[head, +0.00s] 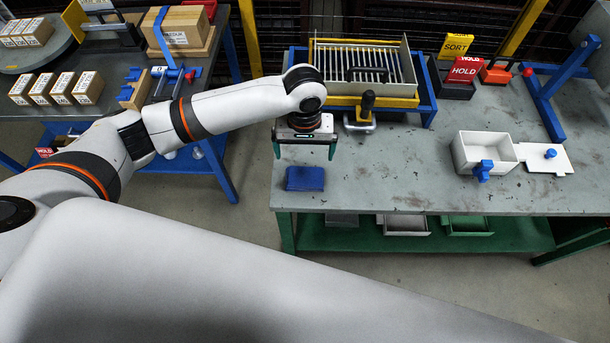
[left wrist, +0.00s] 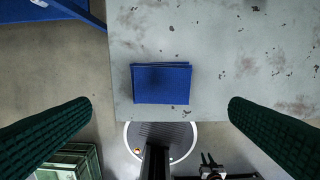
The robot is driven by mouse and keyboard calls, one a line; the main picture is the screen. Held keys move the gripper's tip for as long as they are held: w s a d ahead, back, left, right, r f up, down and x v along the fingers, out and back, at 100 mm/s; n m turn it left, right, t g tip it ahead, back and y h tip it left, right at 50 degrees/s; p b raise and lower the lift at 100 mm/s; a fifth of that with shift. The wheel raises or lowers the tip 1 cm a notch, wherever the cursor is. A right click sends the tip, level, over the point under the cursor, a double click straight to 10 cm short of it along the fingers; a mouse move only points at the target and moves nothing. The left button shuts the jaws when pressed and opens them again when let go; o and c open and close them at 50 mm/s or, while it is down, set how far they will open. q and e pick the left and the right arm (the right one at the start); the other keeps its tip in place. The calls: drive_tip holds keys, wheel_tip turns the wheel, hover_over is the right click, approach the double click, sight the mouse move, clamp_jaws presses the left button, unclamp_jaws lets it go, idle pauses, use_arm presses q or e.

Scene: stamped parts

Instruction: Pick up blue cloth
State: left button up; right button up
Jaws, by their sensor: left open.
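The blue cloth (head: 305,178) lies folded flat on the grey workbench (head: 400,185), near its front left corner. In the left wrist view the cloth (left wrist: 161,83) lies close to the bench edge, with its folded layers showing at the top. My left gripper (head: 304,154) is open and empty above the bench, just behind the cloth in the head view. In the left wrist view its two green fingers stand wide apart at left and right, with the cloth between and beyond them, untouched.
Behind my left gripper stand a black-handled clamp tool (head: 366,112) and a yellow tray with a metal rack (head: 362,65). The bench between cloth and box is clear.

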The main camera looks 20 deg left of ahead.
sight(305, 177)
use_arm(q)
wheel_tip(305, 177, down, 11)
drive_tip(key=shift+s+d+f+p, duration=0.1)
drive_tip(key=shift+d+p, duration=0.05)
drive_tip(key=shift+p, duration=0.4)
drive_tip(key=c, duration=0.7)
wheel_tip(305, 177, up, 10)
